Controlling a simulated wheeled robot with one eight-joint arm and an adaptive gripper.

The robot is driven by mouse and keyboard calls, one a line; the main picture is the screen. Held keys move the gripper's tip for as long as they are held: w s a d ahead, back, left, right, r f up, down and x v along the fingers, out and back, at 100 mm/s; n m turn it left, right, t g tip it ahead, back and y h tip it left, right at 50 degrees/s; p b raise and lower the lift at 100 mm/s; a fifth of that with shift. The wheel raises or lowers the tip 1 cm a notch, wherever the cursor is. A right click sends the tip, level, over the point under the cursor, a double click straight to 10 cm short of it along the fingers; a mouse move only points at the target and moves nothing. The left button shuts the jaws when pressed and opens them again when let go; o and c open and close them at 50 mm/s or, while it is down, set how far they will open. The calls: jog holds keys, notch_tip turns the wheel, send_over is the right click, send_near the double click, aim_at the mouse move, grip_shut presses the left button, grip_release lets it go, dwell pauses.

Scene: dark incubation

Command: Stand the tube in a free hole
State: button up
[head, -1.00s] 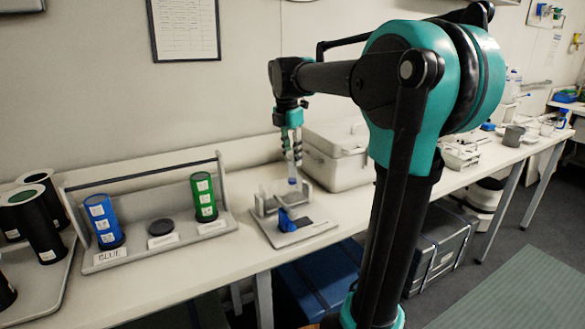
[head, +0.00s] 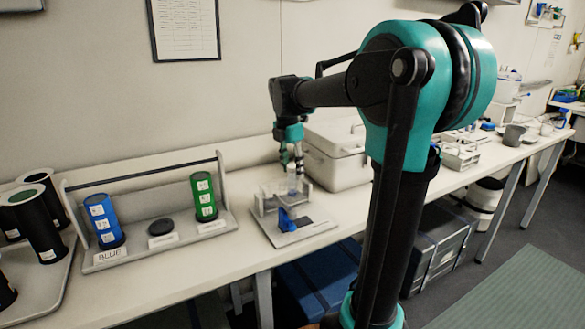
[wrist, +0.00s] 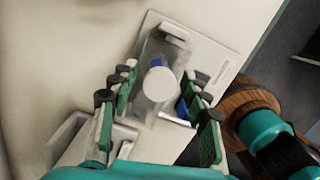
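The tube, with a round white cap (wrist: 158,85), lies between the spread fingers in the wrist view, seen from above. In the head view the clear tube (head: 292,181) looks upright at a small clear rack (head: 266,203) on a grey base plate (head: 312,231). Its lower end is hard to make out, so I cannot tell which hole it is in. My gripper (head: 291,163) points down over it. In the wrist view my gripper (wrist: 165,105) is open, with gaps between both fingers and the cap.
A blue piece (head: 286,222) sits at the front of the base plate. A lidded grey box (head: 338,165) stands close behind and right. A carrier with a blue cylinder (head: 103,222) and a green cylinder (head: 203,197) stands left. Bare bench lies right of the plate.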

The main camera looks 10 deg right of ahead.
notch_tip(320, 180, up, 12)
jog(key=a, duration=0.1)
jog(key=shift+s+a, duration=0.15)
jog(key=shift+s, duration=0.2)
jog(key=shift+c, duration=0.2)
dwell(1.3)
